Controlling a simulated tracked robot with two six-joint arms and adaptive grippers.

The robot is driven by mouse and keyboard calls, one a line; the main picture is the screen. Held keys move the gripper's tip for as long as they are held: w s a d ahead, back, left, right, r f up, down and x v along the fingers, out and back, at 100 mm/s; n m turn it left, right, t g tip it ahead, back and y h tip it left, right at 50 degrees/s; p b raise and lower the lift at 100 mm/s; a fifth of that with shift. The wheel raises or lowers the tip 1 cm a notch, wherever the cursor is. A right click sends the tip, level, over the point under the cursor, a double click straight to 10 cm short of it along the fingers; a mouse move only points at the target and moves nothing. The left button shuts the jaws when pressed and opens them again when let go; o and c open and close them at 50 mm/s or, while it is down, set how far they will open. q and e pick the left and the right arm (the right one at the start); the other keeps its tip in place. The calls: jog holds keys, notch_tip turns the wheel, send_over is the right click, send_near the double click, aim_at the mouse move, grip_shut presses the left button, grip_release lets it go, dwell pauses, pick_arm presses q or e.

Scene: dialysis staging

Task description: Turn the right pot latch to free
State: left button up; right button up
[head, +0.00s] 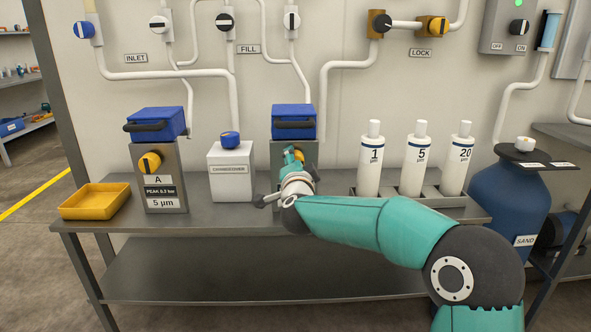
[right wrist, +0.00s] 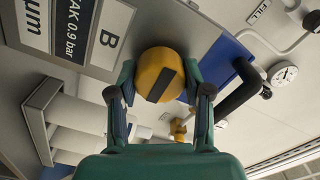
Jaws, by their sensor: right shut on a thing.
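The right pot (head: 309,152) is a grey housing with a blue lid (head: 293,112) and black handle, standing at the middle of the bench. Its front is mostly hidden by my right arm in the head view. In the right wrist view its label (right wrist: 88,30) reads B, and its latch, a round yellow knob (right wrist: 153,64) with a dark bar, faces the camera. My right gripper (head: 293,155) has its two fingers on opposite sides of this knob and is shut on it. The fingers also show in the right wrist view (right wrist: 160,94). My left gripper is out of view.
Left pot A (head: 168,190) has a similar yellow knob (head: 151,162). A white changeover box (head: 231,174) stands between the pots. A yellow tray (head: 96,201) sits at the bench's left end. Several white cartridges (head: 415,166) stand right of pot B, behind my arm.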

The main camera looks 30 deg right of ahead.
jog(key=shift+d+f+m, duration=0.1)
jog(key=shift+f+m, duration=0.05)
jog(key=shift+m, duration=0.25)
jog(key=o, duration=1.2)
jog(key=shift+s, duration=0.1)
jog(key=shift+c, duration=0.2)
jog(key=shift+s+a, duration=0.2)
jog(key=shift+s, duration=0.05)
jog(key=v, duration=1.1)
jog(key=shift+s+a, duration=0.1)
jog(key=shift+a, duration=0.05)
